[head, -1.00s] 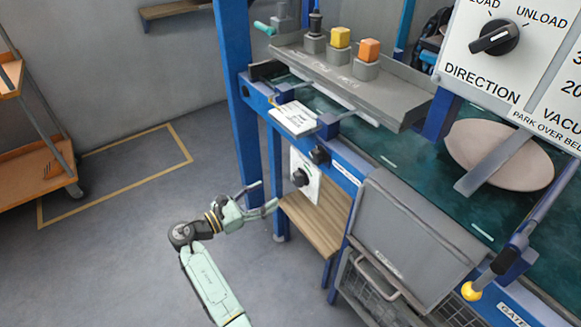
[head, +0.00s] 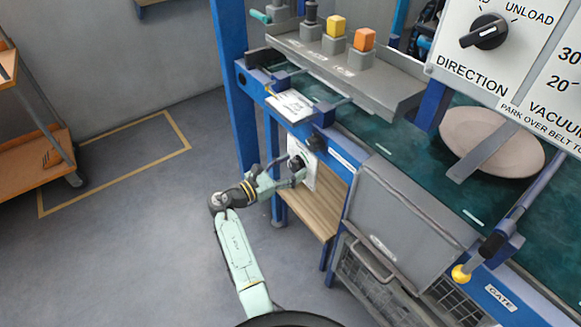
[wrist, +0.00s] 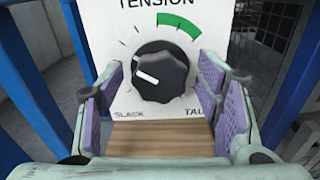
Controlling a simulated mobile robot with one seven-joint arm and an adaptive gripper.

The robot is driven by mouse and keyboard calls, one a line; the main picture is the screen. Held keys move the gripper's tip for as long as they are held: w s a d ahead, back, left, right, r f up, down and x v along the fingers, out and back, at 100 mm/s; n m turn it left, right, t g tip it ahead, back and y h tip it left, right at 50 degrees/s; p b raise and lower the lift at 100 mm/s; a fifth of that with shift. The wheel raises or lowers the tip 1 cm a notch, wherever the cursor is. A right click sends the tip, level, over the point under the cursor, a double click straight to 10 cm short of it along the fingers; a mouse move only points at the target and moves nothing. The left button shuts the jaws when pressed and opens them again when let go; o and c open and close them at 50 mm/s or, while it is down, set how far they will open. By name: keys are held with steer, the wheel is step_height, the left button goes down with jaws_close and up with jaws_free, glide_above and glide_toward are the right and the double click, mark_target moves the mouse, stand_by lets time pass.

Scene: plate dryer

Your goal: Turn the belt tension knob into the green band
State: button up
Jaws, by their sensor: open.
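The belt tension knob (wrist: 160,72) is black and ridged, on a white plate (wrist: 122,102) marked TENSION, SLACK at lower left and TAUT partly hidden at lower right. Its white pointer line points left and slightly up, toward the slack side. The green band (wrist: 185,27) is a thick arc at the upper right of the dial. My gripper (wrist: 161,108) is open, with one purple-padded finger on each side of the knob and gaps between pads and knob. In the head view my gripper (head: 284,170) is at the plate and partly covers the knob (head: 296,162).
A wooden shelf (head: 308,208) lies below the plate. Blue frame posts (head: 233,95) stand at the left. Open floor (head: 130,260) lies left of my arm.

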steer(key=c, duration=1.1)
steer(key=shift+m, duration=0.4)
steer(key=m+b, duration=0.2)
steer(key=m, duration=0.1)
steer(key=shift+s+f, duration=0.1)
steer(key=shift+f, duration=0.05)
steer(key=m+b, duration=0.3)
steer(key=m, duration=0.1)
steer(key=shift+d+f, duration=0.1)
steer(key=shift+f, duration=0.05)
steer(key=m+b, duration=0.4)
steer(key=m, duration=0.1)
steer(key=shift+s+f+m+b, duration=0.1)
steer(key=shift+m+b, duration=1.3)
steer(key=shift+m, duration=0.2)
